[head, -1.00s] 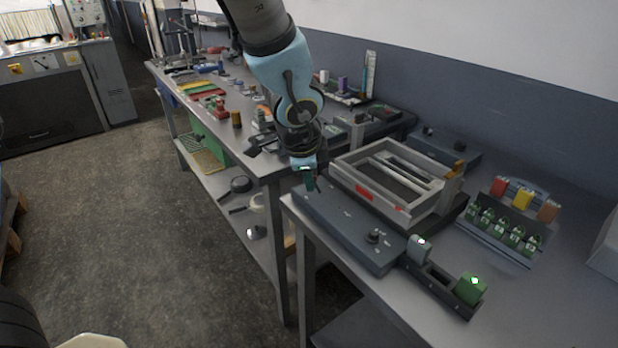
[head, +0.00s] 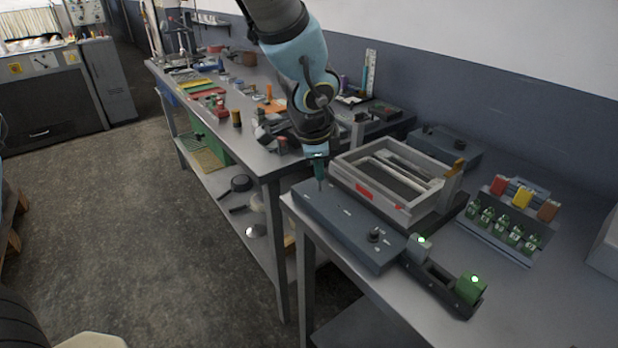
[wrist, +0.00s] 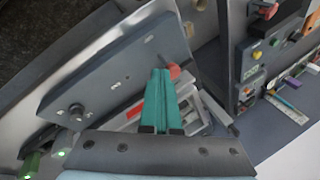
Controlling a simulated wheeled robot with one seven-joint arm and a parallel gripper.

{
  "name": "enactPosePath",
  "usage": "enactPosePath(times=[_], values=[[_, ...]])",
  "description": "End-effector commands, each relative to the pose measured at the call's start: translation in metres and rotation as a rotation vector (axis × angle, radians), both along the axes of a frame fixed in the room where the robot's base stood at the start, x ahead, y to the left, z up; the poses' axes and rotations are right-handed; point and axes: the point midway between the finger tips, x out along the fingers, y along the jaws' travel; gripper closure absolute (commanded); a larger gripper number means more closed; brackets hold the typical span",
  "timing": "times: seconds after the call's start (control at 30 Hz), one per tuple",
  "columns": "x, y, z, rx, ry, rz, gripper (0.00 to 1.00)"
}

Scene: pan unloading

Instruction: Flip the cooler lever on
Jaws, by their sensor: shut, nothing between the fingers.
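My gripper (head: 319,184) points down with its teal fingers pressed together and nothing between them. It is at the far left end of the dark grey control box (head: 345,224), close over its top. I cannot tell whether the fingertips touch it. In the wrist view the shut fingers (wrist: 160,76) lie across the edge of the box (wrist: 105,75). A small round knob (head: 376,235) stands at the near end of the box; it also shows in the wrist view (wrist: 75,112).
A grey framed tray (head: 362,190) with a red label sits right behind the box. A dark holder (head: 436,281) with green-lit blocks is at the front right. A rack (head: 505,235) with several green pieces stands farther right. The long bench behind is cluttered.

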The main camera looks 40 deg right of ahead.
Motion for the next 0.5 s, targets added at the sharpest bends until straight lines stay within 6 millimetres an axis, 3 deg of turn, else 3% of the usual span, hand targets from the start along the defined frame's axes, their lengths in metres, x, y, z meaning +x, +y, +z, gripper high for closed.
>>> enactPosePath(times=[0.3, 0.5], values=[[-0.001, -0.025, 0.002, -0.002, 0.0, 0.001, 1.0], [-0.002, -0.029, 0.003, 0.0, 0.0, 0.0, 1.0]])
